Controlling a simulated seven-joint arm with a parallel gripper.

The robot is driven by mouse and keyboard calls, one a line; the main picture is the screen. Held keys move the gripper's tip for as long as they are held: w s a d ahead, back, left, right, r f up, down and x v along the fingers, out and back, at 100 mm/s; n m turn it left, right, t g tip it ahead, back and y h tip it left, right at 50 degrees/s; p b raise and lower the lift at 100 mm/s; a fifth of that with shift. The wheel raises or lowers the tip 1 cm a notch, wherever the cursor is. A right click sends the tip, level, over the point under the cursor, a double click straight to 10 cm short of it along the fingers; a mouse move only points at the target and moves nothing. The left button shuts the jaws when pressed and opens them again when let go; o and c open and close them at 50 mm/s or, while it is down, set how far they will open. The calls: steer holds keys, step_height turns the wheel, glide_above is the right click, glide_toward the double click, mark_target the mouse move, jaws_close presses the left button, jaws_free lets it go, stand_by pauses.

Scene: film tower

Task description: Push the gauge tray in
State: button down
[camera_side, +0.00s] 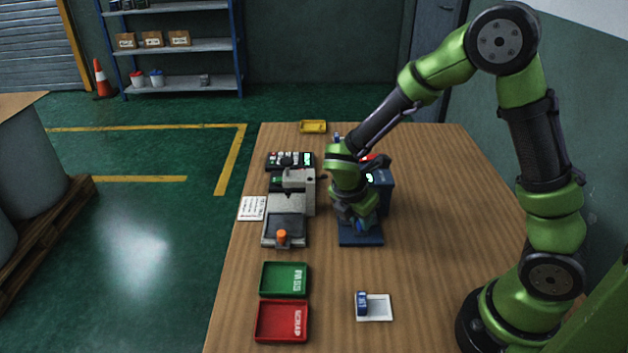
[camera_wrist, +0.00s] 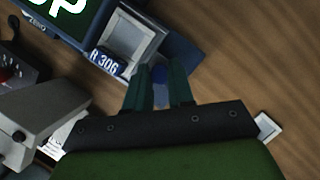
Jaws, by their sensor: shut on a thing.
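The blue gauge box (camera_side: 382,192) stands on the table behind my gripper. Its lit display (camera_wrist: 68,8) shows in the wrist view. The gauge tray (camera_wrist: 147,38) sticks out in front of it, with a pale recess. A dark blue block marked R 306 (camera_wrist: 108,63) sits at the recess. My gripper (camera_side: 361,226) is low over the blue base (camera_side: 360,240) in front of the box. In the wrist view my gripper (camera_wrist: 160,80) is shut on the blue tray knob (camera_wrist: 159,73), between its two fingers. The side view mostly hides the tray behind my gripper.
Nearer are a green PASS tray (camera_side: 284,265), a red SCRAP tray (camera_side: 270,325) and a white tray (camera_side: 377,300) holding a blue block (camera_side: 361,303). The table's right side is clear.

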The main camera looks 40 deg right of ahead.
steer(key=shift+w+d, duration=1.45)
steer(key=shift+w, duration=0.05)
steer(key=c, duration=1)
jaws_free()
steer(key=shift+r, duration=0.1)
steer(key=v, duration=1.6)
steer(key=shift+a+r, duration=0.25)
steer(key=shift+r, duration=0.05)
